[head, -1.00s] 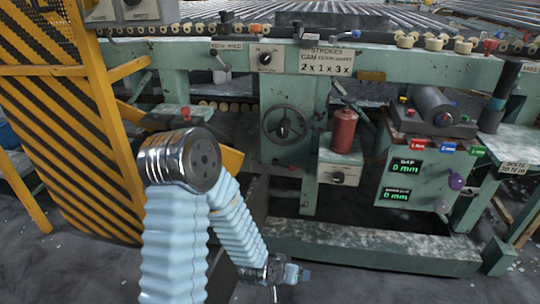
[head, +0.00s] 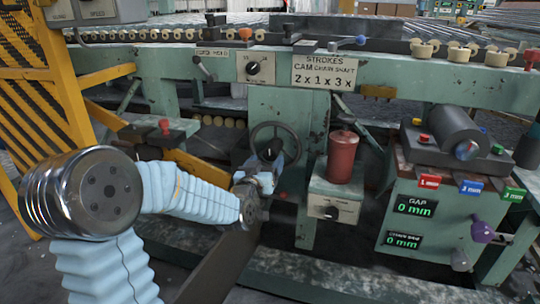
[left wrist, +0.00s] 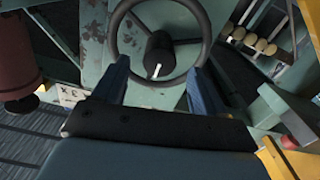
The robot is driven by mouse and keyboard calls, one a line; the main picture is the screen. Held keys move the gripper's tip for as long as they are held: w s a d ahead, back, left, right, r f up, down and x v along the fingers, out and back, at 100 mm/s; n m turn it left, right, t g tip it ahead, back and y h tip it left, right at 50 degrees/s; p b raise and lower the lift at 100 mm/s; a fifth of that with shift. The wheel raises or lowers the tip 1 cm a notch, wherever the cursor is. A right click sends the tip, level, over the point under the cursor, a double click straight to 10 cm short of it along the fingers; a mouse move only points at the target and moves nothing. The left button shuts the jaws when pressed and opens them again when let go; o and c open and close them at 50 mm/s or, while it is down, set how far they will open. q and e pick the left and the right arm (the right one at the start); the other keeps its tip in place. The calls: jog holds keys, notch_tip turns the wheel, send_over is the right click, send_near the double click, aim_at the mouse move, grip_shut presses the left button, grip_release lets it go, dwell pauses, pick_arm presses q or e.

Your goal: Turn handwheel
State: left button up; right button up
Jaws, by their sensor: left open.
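The handwheel (head: 288,134) is a dark round rim with a hub, mounted on the green machine's front post. In the head view its lower part is hidden behind my left gripper (head: 272,162). In the left wrist view the handwheel (left wrist: 118,38) fills the upper middle, with its dark hub and a white mark inside the rim. My left gripper (left wrist: 159,82) is open, its two blue fingers pointing at the wheel, one on each side of the rim's lower part. I cannot tell whether they touch the rim. My right gripper is not in view.
A red cylinder (head: 342,158) stands on a green box right of the wheel. A control box (head: 440,205) with gap displays is farther right. A yellow striped guard (head: 30,100) stands at left. A green beam (head: 385,73) runs above the wheel.

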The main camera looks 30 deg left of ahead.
aim_at(270, 156)
pick_arm(q)
jog(key=shift+x, duration=2.25)
grip_shut()
